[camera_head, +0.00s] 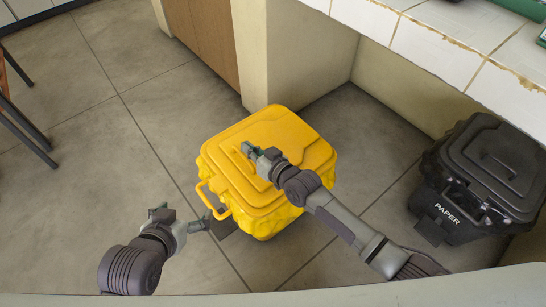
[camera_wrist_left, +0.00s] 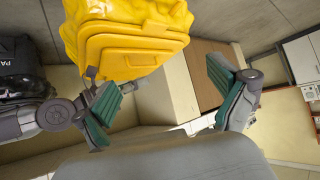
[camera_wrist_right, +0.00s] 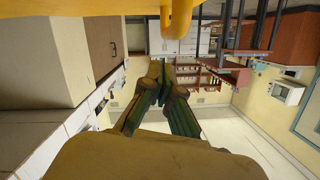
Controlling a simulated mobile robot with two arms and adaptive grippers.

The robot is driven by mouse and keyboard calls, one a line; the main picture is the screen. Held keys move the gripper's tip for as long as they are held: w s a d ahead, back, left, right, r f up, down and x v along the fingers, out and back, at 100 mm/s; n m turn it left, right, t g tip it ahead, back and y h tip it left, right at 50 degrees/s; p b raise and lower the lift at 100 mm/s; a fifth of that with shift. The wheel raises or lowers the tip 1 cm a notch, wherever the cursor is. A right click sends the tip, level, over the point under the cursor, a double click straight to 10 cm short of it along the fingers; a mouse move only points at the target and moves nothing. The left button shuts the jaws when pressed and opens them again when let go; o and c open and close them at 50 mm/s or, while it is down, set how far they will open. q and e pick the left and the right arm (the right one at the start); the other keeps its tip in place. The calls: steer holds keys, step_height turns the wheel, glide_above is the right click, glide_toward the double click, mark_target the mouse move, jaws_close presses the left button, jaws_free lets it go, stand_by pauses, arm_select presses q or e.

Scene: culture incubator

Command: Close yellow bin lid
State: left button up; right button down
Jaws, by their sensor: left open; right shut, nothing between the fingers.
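The yellow bin (camera_head: 262,218) stands on the floor in the middle of the head view. Its yellow lid (camera_head: 300,150) lies flat over the top, and I see no clear gap at the rim. A yellow loop handle (camera_head: 212,200) sticks out at the bin's left front. My right gripper (camera_head: 252,153) is shut and empty over the lid, by its raised grip; I cannot tell whether it touches. My left gripper (camera_head: 182,217) is open and empty at the bin's left front, low by the loop handle. The left wrist view shows the lid (camera_wrist_left: 130,52) beyond the open fingers.
A black bin marked PAPER (camera_head: 455,215) stands to the right. A white tiled counter (camera_head: 440,45) runs above it at the back right. A wooden cabinet (camera_head: 205,35) is behind the yellow bin. Chair legs (camera_head: 25,125) show at the far left. The floor (camera_head: 90,150) at left is clear.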

steer(key=shift+w+r+p, duration=0.1)
steer(key=shift+r+p, duration=0.35)
steer(key=shift+r, duration=0.35)
steer(key=shift+p+v, duration=0.4)
steer(key=shift+v, duration=0.7)
arm_select(q)
steer(key=s+a+f+g+y+p, duration=0.1)
steer(key=s+a+f+g+p, duration=0.1)
steer(key=s+g, duration=0.4)
steer(key=s+a, duration=0.1)
steer(key=s, duration=0.3)
steer(key=shift+y, duration=0.3)
arm_select(e)
steer(key=v, duration=0.8)
steer(key=shift+f, duration=0.1)
